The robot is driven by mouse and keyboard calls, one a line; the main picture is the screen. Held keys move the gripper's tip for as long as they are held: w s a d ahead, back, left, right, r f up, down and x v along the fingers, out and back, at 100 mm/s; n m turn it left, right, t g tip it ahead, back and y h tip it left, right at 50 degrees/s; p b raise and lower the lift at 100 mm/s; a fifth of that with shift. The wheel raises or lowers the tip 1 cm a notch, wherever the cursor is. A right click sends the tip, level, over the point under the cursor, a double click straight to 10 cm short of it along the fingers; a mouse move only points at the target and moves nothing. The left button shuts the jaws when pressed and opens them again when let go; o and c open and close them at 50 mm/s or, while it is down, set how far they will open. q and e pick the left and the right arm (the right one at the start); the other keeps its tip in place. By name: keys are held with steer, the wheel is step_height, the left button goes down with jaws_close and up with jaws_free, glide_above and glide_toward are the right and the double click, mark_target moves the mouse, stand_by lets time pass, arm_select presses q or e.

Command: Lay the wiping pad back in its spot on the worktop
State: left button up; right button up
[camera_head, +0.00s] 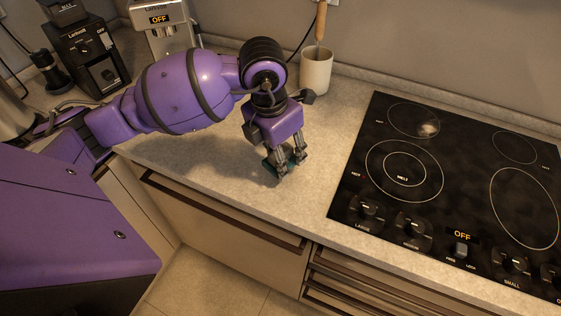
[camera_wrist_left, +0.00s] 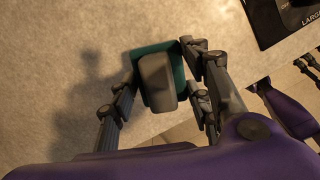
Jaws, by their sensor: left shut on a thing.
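The wiping pad (camera_wrist_left: 178,77) is green with a grey block-like grip on top. In the left wrist view it sits between the fingers of my left gripper (camera_wrist_left: 160,88), which is shut on it. In the head view my left gripper (camera_head: 284,168) points down over the worktop (camera_head: 215,160), near its front edge and left of the cooktop. Only a little green of the pad shows there between the fingertips. I cannot tell whether the pad touches the worktop or is just above it.
A black cooktop (camera_head: 455,190) with knobs lies to the right. A cream crock (camera_head: 316,72) with a wooden-handled utensil stands behind the gripper. A black coffee grinder (camera_head: 95,55) and a coffee machine (camera_head: 163,30) stand at the back left. The worktop around the gripper is clear.

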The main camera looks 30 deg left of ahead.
arm_select(q)
steer(key=f, duration=0.3)
steer(key=shift+w+a+f, duration=0.1)
steer(key=shift+w+f, duration=0.1)
steer(key=shift+f, duration=0.05)
steer(key=shift+f, duration=0.15)
steer(key=o, duration=1.1)
steer(key=shift+r, duration=0.25)
steer(key=r, duration=0.4)
steer(key=s+r, duration=0.1)
steer(key=r, duration=0.6)
steer(key=shift+s+a+r, duration=0.35)
